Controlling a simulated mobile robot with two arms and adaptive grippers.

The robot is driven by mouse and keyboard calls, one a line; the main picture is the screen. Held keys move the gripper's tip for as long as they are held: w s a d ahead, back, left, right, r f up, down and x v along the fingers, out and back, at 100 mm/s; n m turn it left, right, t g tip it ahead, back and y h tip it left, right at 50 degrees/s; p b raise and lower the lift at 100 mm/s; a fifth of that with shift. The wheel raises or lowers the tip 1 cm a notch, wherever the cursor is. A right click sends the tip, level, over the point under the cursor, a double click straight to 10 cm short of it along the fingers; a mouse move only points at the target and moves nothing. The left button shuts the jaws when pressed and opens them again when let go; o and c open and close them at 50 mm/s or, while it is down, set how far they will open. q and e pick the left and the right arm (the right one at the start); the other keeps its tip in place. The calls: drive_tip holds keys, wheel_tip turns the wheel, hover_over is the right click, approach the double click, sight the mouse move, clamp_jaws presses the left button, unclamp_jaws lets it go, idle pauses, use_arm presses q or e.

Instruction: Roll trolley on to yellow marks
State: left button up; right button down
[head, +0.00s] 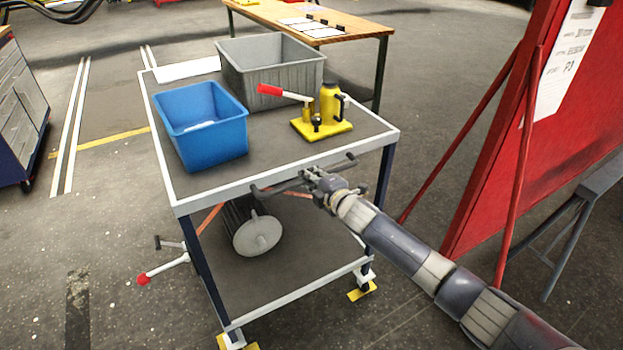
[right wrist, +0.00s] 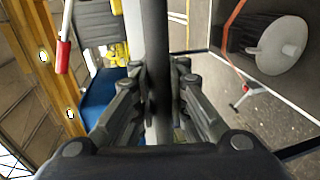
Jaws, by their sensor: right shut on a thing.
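The trolley (head: 282,185) stands in the middle of the head view, a two-shelf cart with grey decks, white rims and dark legs. Its dark handle (head: 267,191) runs along the near edge. My right gripper (head: 318,176) is shut on the handle; in the right wrist view its fingers (right wrist: 157,100) close around the dark bar. The far casters are hidden. My left gripper is out of view.
On the top deck are a blue bin (head: 203,135), a grey bin (head: 270,75) and a yellow jack (head: 322,125). A cylindrical part (head: 258,235) lies below. A red panel (head: 560,110) stands right, a wooden table (head: 300,22) behind, a drawer cabinet (head: 20,110) left.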

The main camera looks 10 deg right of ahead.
drive_tip(key=shift+w+a+r, duration=0.2)
drive_tip(key=shift+w+a, duration=0.1)
drive_tip(key=shift+w, duration=0.15)
drive_tip(key=c, duration=1.6)
unclamp_jaws()
drive_tip(key=shift+r, duration=0.1)
drive_tip(key=v, duration=1.2)
drive_tip(key=shift+o, duration=0.2)
